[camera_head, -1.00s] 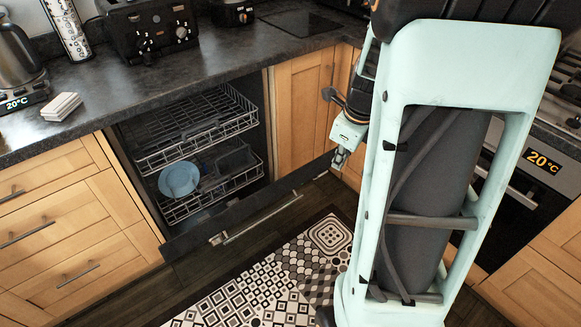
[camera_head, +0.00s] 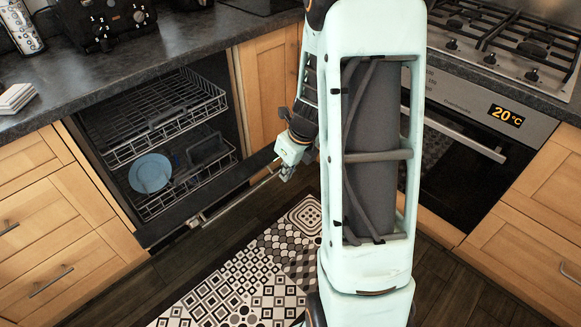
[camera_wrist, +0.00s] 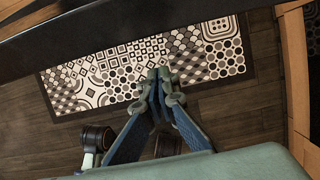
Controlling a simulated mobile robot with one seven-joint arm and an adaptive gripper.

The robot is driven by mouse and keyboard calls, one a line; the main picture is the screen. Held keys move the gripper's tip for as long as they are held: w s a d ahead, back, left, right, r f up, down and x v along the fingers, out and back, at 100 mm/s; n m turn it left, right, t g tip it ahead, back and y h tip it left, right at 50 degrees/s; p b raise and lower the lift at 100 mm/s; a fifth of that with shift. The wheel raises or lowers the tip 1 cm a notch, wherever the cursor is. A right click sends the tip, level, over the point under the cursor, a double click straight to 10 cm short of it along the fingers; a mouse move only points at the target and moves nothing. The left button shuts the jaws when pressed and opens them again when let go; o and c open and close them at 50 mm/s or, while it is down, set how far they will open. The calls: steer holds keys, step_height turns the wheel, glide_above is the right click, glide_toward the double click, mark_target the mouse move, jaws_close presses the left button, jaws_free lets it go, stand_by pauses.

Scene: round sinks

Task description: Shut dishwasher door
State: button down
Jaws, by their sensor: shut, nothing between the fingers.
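The dishwasher (camera_head: 108,165) stands open under the counter. Its dark door (camera_head: 172,219) is tilted down and out, partway open, with a metal bar handle (camera_head: 234,205) on its outer face. My gripper (camera_head: 287,176) is at the right end of the door, close to the handle's end; I cannot tell whether it touches. In the wrist view the fingers (camera_wrist: 158,76) are together and empty, with the dark door (camera_wrist: 120,32) crossing the top of the picture. The upper rack (camera_head: 165,115) and lower rack (camera_head: 160,205) are inside the dishwasher.
A blue plate (camera_head: 151,173) stands in the lower rack. A patterned rug (camera_head: 240,285) lies on the wooden floor before the dishwasher. Wooden drawers (camera_head: 40,220) are at left, a cabinet door (camera_head: 268,90) at right, and an oven (camera_head: 470,160) stands further right.

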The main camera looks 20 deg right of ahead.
steer(key=w+r, duration=0.1)
steer(key=w+a+r, duration=0.1)
steer(key=w, duration=0.1)
steer(key=shift+r+p, duration=0.25)
steer(key=shift+p, duration=0.05)
steer(key=shift+a+r, duration=0.1)
steer(key=shift+r, duration=0.05)
